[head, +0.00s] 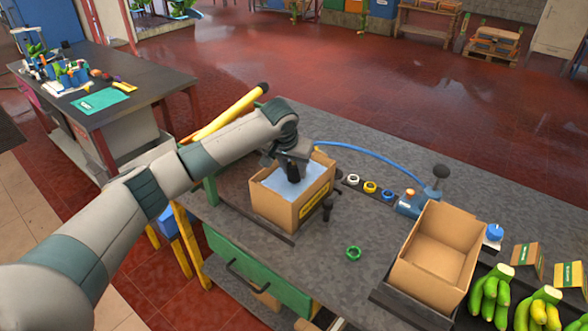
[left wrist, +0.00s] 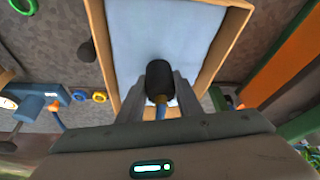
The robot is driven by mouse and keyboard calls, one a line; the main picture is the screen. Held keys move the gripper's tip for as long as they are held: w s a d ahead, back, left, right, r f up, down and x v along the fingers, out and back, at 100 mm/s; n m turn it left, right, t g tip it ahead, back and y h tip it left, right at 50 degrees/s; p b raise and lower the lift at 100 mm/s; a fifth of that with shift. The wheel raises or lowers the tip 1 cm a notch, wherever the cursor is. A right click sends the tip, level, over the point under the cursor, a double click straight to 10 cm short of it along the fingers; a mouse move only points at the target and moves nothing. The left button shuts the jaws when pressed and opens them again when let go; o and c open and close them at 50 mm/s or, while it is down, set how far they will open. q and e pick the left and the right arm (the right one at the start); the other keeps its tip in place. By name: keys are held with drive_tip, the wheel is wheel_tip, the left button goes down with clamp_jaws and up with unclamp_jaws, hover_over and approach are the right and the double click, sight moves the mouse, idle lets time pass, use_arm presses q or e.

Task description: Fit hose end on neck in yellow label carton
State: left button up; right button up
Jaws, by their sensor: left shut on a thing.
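The yellow label carton (head: 263,207) stands open on the grey bench, its yellow label (head: 314,203) on the right-hand side. A pale blue surface (head: 315,187) fills its inside; it also shows in the left wrist view (left wrist: 195,35). My left gripper (head: 293,174) points down over the carton, shut on the black hose end (left wrist: 159,80). The blue hose (head: 375,158) runs from my gripper to a blue device (head: 408,206) on the right. I cannot make out the neck; the gripper and hose end cover part of the carton. My right gripper is not in view.
A small black upright object (head: 327,208) stands close to the carton's right side. Several coloured rings (head: 370,187) lie behind it and a green ring (head: 353,253) in front. An empty open carton (head: 437,252) and green bananas (head: 490,293) are at right.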

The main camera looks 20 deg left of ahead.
use_arm(q)
drive_tip(key=shift+f, duration=0.3)
idle(0.6)
drive_tip(key=shift+f, duration=0.25)
idle(0.7)
drive_tip(key=o, duration=1.6)
drive_tip(key=shift+o, duration=0.4)
drive_tip(key=shift+r+p, duration=0.8)
drive_tip(key=shift+p, duration=0.45)
drive_tip(key=shift+r+p, duration=0.5)
drive_tip(key=shift+p, duration=0.2)
drive_tip(key=shift+r, duration=0.15)
